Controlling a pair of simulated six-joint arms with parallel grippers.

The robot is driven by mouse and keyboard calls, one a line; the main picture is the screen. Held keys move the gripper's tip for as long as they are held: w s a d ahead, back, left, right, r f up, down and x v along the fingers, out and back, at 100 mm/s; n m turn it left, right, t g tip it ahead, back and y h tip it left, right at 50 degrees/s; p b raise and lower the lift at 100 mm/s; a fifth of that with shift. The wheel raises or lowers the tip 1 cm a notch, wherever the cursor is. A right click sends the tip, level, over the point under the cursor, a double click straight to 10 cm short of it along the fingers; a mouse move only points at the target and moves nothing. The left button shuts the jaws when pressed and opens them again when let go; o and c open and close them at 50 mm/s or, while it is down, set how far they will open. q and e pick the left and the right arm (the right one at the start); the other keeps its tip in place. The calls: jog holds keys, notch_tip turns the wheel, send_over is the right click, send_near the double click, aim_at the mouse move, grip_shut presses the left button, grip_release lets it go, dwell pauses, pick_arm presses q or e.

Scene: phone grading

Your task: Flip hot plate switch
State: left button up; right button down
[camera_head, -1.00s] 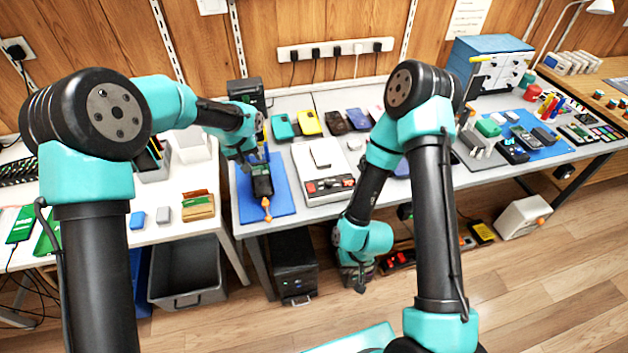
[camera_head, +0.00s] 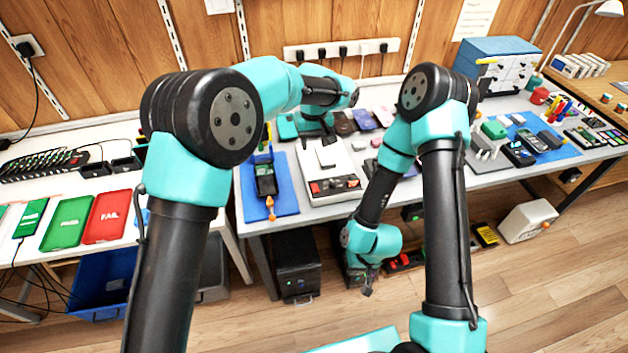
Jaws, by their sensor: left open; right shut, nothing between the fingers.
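Several phones lie behind the hot plate. Red (camera_head: 106,217) and green (camera_head: 67,224) trays lie on the left table. A power strip (camera_head: 340,50) runs along the wall.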

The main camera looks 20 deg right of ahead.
aim_at(313, 184)
pick_arm(q)
notch_tip(313, 184, down, 17)
jog(key=shift+r, duration=0.15)
dwell(0.5)
grip_shut()
dwell(0.3)
jog(key=shift+s+t, duration=0.1)
jog(key=shift+t, duration=0.3)
jog(key=shift+a+r+t, duration=0.1)
jog(key=shift+r+t, duration=0.05)
jog(key=shift+t, duration=0.35)
jog(key=shift+s+r+t, duration=0.1)
jog(key=shift+s+t, duration=0.1)
jog(key=shift+t, duration=0.6)
